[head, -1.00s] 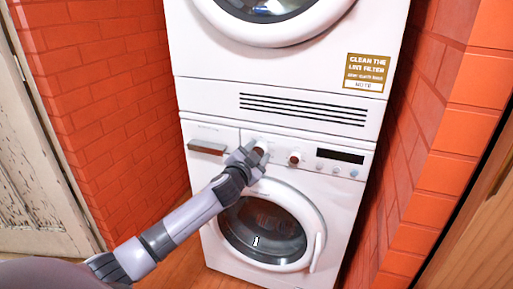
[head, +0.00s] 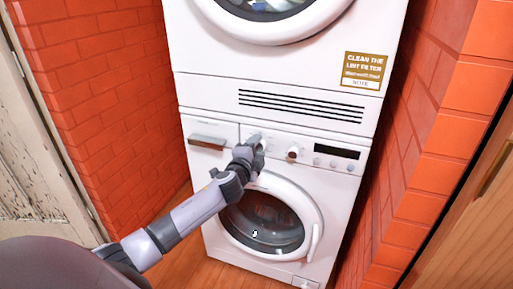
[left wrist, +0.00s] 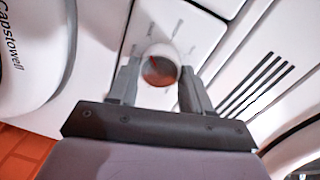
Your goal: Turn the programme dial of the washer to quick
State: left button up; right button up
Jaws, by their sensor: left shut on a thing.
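The washer (head: 208,170) is the lower white machine, with a round door below its control panel. A round knob, seemingly the programme dial (left wrist: 160,66), sits between my left gripper's fingers (left wrist: 160,88) in the left wrist view. Small marks and lettering surround it, too blurred to read, so I cannot tell its setting. In the head view my left gripper (head: 257,145) is at the panel, shut on this dial and largely hiding it. A second knob (head: 293,153) is just to the right, apart from the gripper. My right gripper is not in view.
A dryer (head: 205,75) with a brown note (head: 362,70) stands on the washer. A drawer handle (head: 208,142) is left of the dial; small buttons (head: 333,164) and a dark display (head: 337,151) are right. Brick walls (head: 95,90) stand close on both sides.

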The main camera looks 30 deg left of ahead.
pick_arm(q)
jog(key=shift+f, duration=0.1)
dwell(0.4)
jog(key=o, duration=1)
jog(key=shift+o, duration=0.2)
jog(key=p+v, duration=0.1)
jog(key=v, duration=0.6)
jog(key=shift+d, duration=0.1)
